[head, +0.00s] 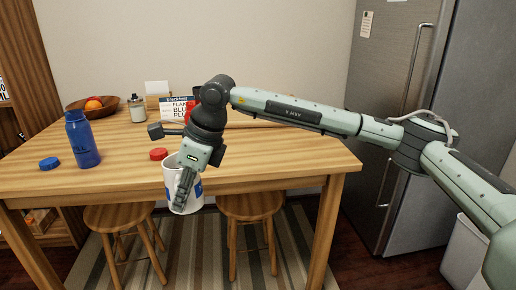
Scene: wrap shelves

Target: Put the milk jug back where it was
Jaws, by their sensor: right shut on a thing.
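My right gripper (187,188) points down and is shut on a white jug with a blue label (169,176), which I take to be the milk jug. The jug is upright and overlaps the front edge of the wooden table (265,160) in the head view. Its lower part shows below the tabletop edge, so it seems held off the table, at or in front of that edge. The gripper covers much of its front. My left gripper is not in view.
A fruit bowl (92,106), jar (137,108) and sign (174,108) stand behind. Two stools (250,206) (118,214) are below. The table's right part is clear.

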